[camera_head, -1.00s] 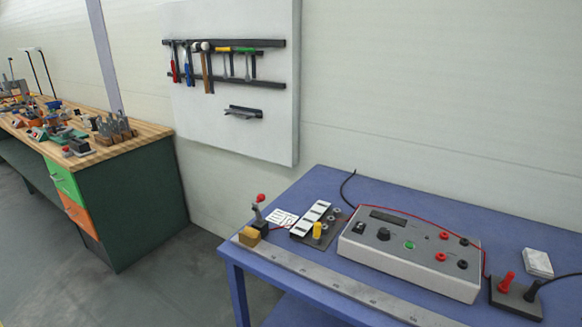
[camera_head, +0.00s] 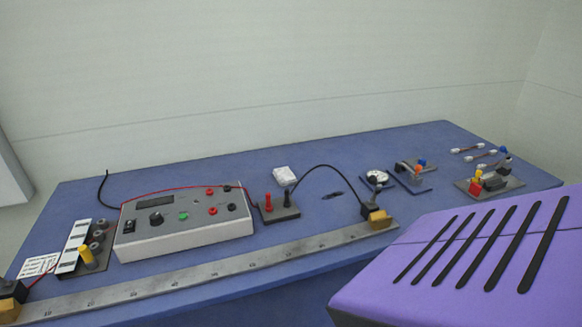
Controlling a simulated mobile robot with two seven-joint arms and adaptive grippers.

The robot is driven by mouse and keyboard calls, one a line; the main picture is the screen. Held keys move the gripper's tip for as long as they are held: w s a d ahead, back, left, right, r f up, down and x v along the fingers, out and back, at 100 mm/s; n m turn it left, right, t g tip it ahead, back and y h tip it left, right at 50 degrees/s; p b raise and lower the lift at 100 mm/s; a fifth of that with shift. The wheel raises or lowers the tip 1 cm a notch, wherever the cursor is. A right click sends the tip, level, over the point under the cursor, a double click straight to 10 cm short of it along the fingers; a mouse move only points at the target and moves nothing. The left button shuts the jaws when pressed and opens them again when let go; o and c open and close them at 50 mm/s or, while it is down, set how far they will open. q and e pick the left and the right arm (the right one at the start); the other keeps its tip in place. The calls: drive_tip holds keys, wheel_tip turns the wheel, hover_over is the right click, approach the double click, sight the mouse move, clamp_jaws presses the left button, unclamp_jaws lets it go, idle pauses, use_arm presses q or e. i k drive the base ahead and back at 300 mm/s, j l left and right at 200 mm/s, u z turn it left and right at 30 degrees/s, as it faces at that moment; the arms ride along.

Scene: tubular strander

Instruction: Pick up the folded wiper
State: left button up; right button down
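A small white folded pad (camera_head: 283,174), which looks like the folded wiper, lies on the blue table behind the block with the red and black posts. It lies flat, with clear tabletop around it. Neither of my grippers is in view.
The blue bench (camera_head: 330,175) holds a grey meter box (camera_head: 185,228), a terminal block (camera_head: 278,212) with a looping black cable, and a long ruler bar (camera_head: 215,272) along its front. Small fixtures (camera_head: 490,182) stand at right. A purple slotted housing (camera_head: 400,250) blocks the front right.

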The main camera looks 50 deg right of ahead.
sight(284, 176)
drive_tip(key=l+z, duration=0.1)
drive_tip(key=z, duration=1.35)
drive_tip(key=k+l, duration=0.05)
